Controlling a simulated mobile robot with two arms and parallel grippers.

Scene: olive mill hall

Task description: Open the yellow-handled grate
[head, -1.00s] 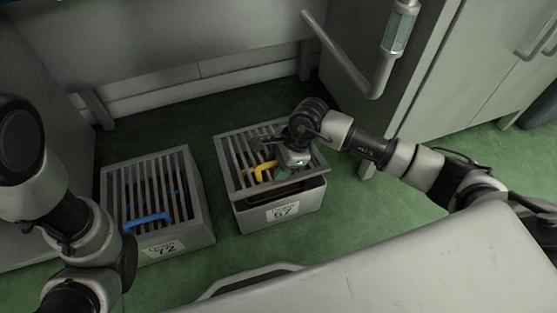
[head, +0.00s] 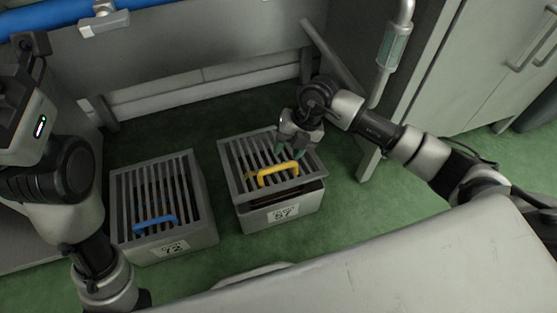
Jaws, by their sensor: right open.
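The grate with the yellow handle (head: 278,173) lies over the box labelled 57 (head: 283,213), right of the picture's middle. A dark gap shows between the grate's front edge (head: 246,198) and the box, so the grate sits slightly ajar. My right gripper (head: 291,152) is open, just behind and above the yellow handle, over the grate's bars. It looks apart from the handle, with nothing held. My left arm stands at the left edge, but its fingers do not show.
A box with a blue-handled grate (head: 157,222), labelled 72, stands to the left on the green floor. A grey cabinet (head: 470,70) and a bent pipe with a sight glass (head: 392,48) are at the right. A blue pipe (head: 60,22) runs along the top left.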

